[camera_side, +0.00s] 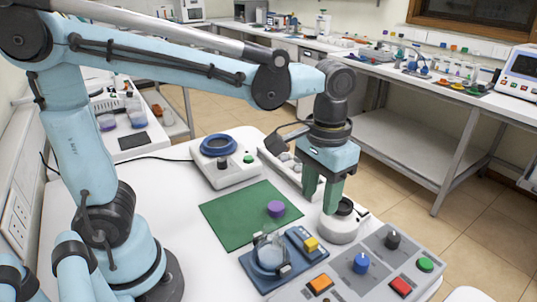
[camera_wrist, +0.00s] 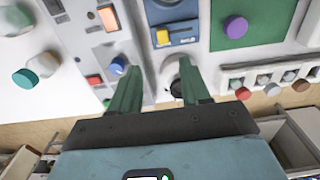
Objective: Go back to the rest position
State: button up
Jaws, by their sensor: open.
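My gripper (camera_side: 319,205) has two green fingers pointing down and is at the right of the white table in the side view. In the wrist view, the fingers (camera_wrist: 158,66) are apart with nothing held between them. A round white device (camera_side: 338,231) with a black top is beside and just below the fingers; it also shows between them in the wrist view (camera_wrist: 168,66). I cannot tell whether a finger touches it. My arm is stretched out over the table.
A green mat (camera_side: 232,218) with a purple cap (camera_side: 275,208) lies left of the gripper. A blue device (camera_side: 309,246) with a glass vessel (camera_side: 270,255) stands in front. A button panel (camera_side: 338,282) is at front right. A blue-ringed device (camera_side: 226,172) stands behind.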

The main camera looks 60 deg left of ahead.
jog(key=s+a+f+t, duration=0.1)
jog(key=s+a+t, duration=0.2)
jog(key=a+t, duration=0.4)
jog(key=shift+s+a+f, duration=0.15)
jog(key=shift+a+f, duration=0.05)
jog(key=shift+a, duration=1.65)
